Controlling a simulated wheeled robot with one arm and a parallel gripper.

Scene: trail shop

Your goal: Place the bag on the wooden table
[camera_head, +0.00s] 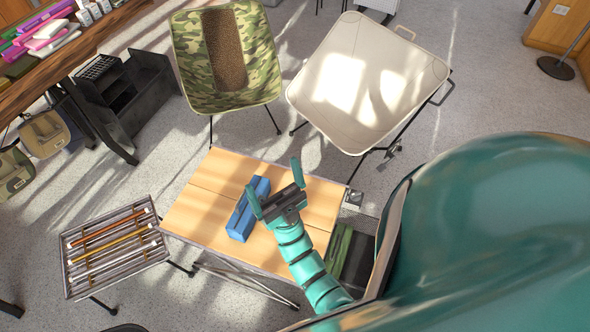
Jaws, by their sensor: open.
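The wooden table (190,212) is a low folding table with a light plank top, in the middle of the head view. A blue bag (241,221), long and box-like, lies on its top near the middle. My gripper (274,182) is over the table, just right of the bag. Its two teal fingers are spread apart with nothing between them. The left finger overlaps the bag's edge in the picture; I cannot tell if they touch. My arm hides part of the table's right front side.
A camouflage chair (259,58) and a cream folding table (320,85) stand behind. A slatted rack (112,249) stands at the left front. A black crate (150,88) and a shelf with colourful goods (52,72) are at the upper left. A green item (340,246) lies right of the table.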

